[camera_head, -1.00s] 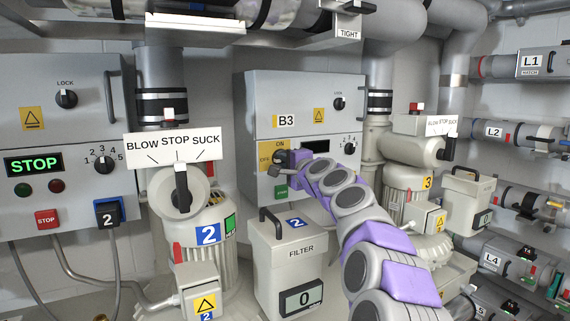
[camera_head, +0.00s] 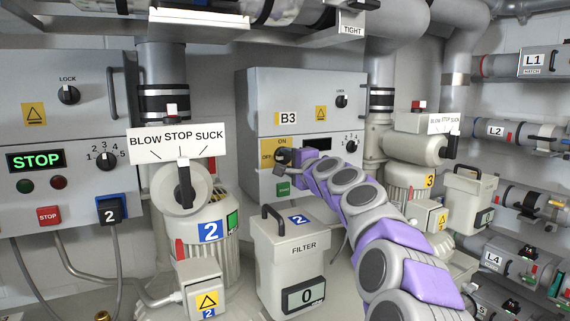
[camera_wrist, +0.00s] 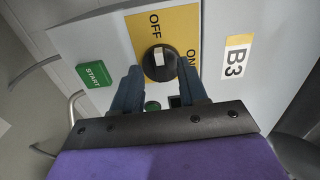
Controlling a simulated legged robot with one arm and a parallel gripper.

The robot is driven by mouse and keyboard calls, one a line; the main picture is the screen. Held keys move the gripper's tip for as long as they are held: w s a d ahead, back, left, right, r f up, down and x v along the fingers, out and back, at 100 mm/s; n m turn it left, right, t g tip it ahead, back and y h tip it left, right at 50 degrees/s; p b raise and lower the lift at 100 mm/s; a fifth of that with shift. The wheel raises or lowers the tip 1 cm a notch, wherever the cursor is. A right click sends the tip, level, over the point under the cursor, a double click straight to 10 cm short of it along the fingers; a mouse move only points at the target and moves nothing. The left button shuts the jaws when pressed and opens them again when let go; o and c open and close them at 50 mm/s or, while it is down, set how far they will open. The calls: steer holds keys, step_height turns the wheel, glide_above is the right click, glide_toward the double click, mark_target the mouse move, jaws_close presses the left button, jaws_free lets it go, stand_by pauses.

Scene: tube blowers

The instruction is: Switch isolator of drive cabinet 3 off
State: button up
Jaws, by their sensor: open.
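Drive cabinet 3 (camera_head: 252,95), labelled B3, is the grey box in the middle of the head view. Its isolator (camera_wrist: 159,62) is a round black knob with a white mark on a yellow OFF/ON plate (camera_wrist: 187,30). In the wrist view the knob lies just beyond and between my fingertips. My gripper (camera_wrist: 160,85) is open, one finger on each side below the knob; I cannot tell whether they touch it. In the head view my gripper (camera_head: 287,157) is at the yellow plate (camera_head: 268,149) and partly hides the knob.
A green START button (camera_wrist: 94,75) is close to the left finger in the wrist view. The filter box (camera_head: 292,250) stands below my arm. A BLOW/STOP/SUCK lever (camera_head: 184,185) is to the left. Pipes and blower 3 (camera_head: 410,180) crowd the right.

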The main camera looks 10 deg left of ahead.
steer(key=b+v, duration=0.1)
steer(key=v, duration=1.4)
steer(key=shift+s, duration=0.2)
steer(key=shift+d+f, duration=0.1)
steer(key=shift+f, duration=0.05)
